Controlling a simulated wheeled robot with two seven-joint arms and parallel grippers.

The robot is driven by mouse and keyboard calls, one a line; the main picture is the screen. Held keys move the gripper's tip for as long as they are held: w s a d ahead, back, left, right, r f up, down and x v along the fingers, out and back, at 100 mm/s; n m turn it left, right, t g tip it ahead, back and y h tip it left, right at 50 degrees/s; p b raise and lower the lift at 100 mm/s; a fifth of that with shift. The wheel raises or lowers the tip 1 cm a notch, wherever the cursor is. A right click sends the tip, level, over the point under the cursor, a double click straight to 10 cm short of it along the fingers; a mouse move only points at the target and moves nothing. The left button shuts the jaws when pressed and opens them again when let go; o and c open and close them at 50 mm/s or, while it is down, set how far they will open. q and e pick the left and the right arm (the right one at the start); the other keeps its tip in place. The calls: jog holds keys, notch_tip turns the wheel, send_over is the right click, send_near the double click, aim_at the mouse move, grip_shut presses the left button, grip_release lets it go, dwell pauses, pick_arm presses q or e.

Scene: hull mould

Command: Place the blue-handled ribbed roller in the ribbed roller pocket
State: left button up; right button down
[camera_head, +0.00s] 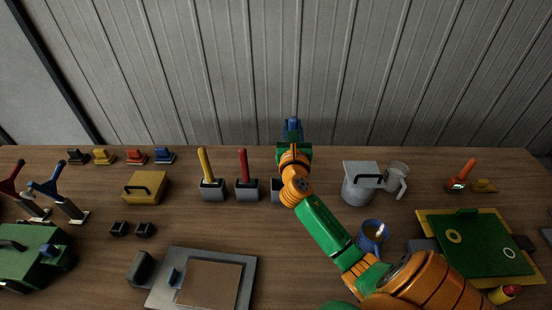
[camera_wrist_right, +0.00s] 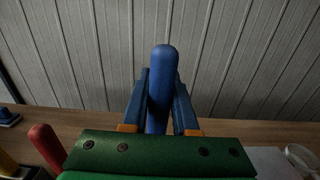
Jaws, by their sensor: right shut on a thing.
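A blue-handled roller (camera_head: 57,190) with a dark cylinder leans in a pale cradle at the far left. I cannot make out its ribs. Pale cradle parts (camera_head: 80,217) show at its foot; I cannot tell whether this is the ribbed roller pocket. My right gripper (camera_head: 293,130) is shut on an upright blue handle (camera_wrist_right: 160,90), seen between its two fingers in the right wrist view. The handle's lower end is hidden behind the gripper. A grey pot (camera_head: 276,190) shows partly behind my right arm. My left gripper is out of view.
Grey pots hold a yellow handle (camera_head: 205,166) and a red handle (camera_head: 243,165). A grey lidded can (camera_head: 357,190) and a blue mug (camera_head: 372,241) stand right of my right arm. A green case (camera_head: 30,268) is front left; a green board (camera_head: 480,245) lies at right.

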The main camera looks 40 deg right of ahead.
jog(key=f+b, duration=0.1)
jog(key=f, duration=0.2)
jog(key=a+f+b, duration=0.1)
jog(key=f+b, duration=0.1)
jog(key=f, duration=0.1)
jog(key=f+b, duration=0.1)
jog(key=f, duration=0.2)
jog(key=shift+a+f+b, duration=0.15)
jog(key=shift+f+b, duration=0.1)
jog(key=shift+b, duration=0.1)
jog(key=shift+r, duration=0.1)
jog(key=c, duration=1.1)
grip_release()
jog(key=o, duration=0.4)
jog(key=shift+r, duration=0.1)
jog(key=v, duration=1.2)
